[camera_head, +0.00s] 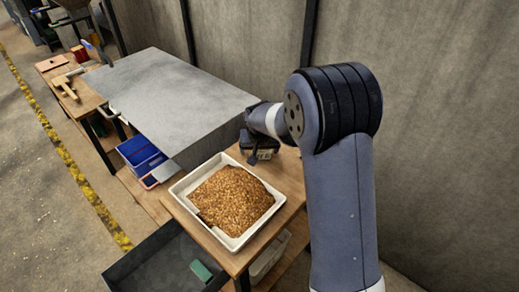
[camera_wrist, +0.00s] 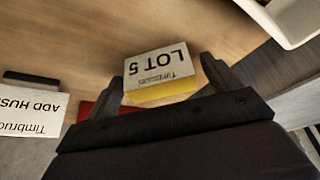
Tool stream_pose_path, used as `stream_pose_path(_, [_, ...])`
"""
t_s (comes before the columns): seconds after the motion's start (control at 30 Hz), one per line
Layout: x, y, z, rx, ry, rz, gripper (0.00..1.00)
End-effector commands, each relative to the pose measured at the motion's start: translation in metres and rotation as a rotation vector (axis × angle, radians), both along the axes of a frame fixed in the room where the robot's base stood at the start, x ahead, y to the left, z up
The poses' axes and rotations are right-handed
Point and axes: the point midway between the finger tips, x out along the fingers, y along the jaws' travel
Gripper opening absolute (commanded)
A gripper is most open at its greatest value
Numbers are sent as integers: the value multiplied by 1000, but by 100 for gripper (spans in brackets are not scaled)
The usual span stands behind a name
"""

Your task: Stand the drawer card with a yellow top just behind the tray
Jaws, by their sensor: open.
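The drawer card with a yellow top (camera_wrist: 162,72) shows in the wrist view, with a white face reading LOT 5. Its yellow edge faces my gripper. My gripper (camera_wrist: 163,80) is open, with one finger on each side of this card; I cannot tell whether they touch it. In the head view my gripper (camera_head: 260,152) is low over the wooden table behind the tray, and hides the card. The white tray (camera_head: 234,243) holds a heap of brown grain. Its corner (camera_wrist: 292,20) shows at the top right of the wrist view.
Another white card (camera_wrist: 30,112), reading ADD HUS, lies left in the wrist view, by a dark bar (camera_wrist: 30,79). A red piece (camera_wrist: 97,108) is partly hidden by my gripper. A grey box-like top (camera_head: 170,95) stands left of my gripper. Bare table (camera_head: 287,172) shows behind the tray.

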Motion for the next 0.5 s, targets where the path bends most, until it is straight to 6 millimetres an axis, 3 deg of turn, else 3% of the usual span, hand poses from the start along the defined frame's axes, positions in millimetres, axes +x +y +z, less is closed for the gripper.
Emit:
stream_pose_path(0.3, [-1,0,8,1,-2,0,85])
stream_pose_path(0.5, [-14,0,39,1,-6,1,85])
